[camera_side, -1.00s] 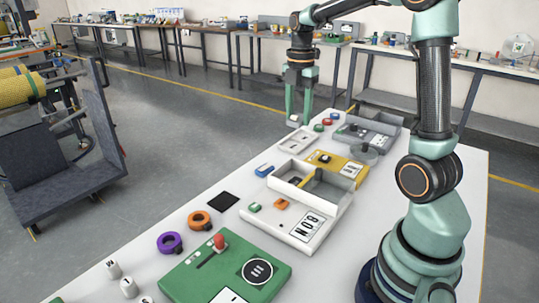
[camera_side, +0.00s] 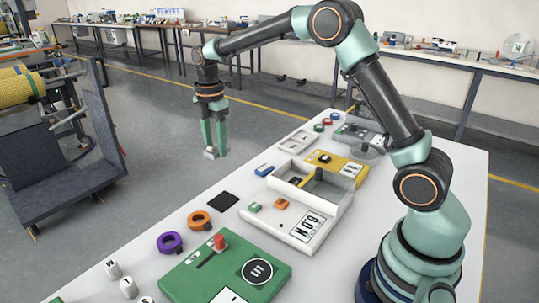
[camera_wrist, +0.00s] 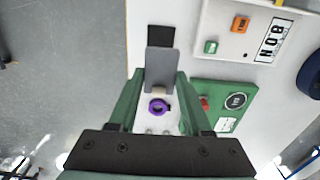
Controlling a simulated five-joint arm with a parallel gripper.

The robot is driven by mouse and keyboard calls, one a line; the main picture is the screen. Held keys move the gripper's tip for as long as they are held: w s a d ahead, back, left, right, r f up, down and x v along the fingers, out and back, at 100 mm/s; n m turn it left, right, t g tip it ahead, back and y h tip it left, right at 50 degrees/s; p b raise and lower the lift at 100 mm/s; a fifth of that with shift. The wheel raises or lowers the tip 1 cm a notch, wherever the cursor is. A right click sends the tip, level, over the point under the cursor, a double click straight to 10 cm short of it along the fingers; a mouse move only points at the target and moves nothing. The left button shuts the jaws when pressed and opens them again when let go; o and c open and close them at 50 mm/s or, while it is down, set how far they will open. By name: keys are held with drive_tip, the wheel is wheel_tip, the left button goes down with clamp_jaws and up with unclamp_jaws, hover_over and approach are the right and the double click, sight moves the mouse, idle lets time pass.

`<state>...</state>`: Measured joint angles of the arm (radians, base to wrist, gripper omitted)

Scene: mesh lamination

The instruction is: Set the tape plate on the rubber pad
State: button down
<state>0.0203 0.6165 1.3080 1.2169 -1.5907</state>
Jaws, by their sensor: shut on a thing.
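The tape plate (camera_wrist: 160,64), a grey flat piece, is held between the fingertips of my gripper (camera_wrist: 158,85) in the wrist view. In the side view my gripper (camera_side: 215,138) points down, shut on the plate (camera_side: 213,154), and hangs in the air near the table's far left edge. A black square (camera_side: 223,201), which looks like the rubber pad, lies flat on the white table below the gripper in the picture. The plate is apart from it.
Beside the pad lie an orange ring (camera_side: 199,221) and a purple ring (camera_side: 170,243). A green panel with a red knob (camera_side: 219,241) is nearer. A white tray (camera_side: 299,229) and a blue piece (camera_side: 264,170) lie to the pad's right.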

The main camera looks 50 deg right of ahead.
sight(222, 202)
wheel_tip(222, 202, down, 16)
drive_tip(key=shift+r, duration=0.25)
drive_tip(key=shift+f, duration=0.1)
drive_tip(key=shift+c, duration=1.7)
unclamp_jaws()
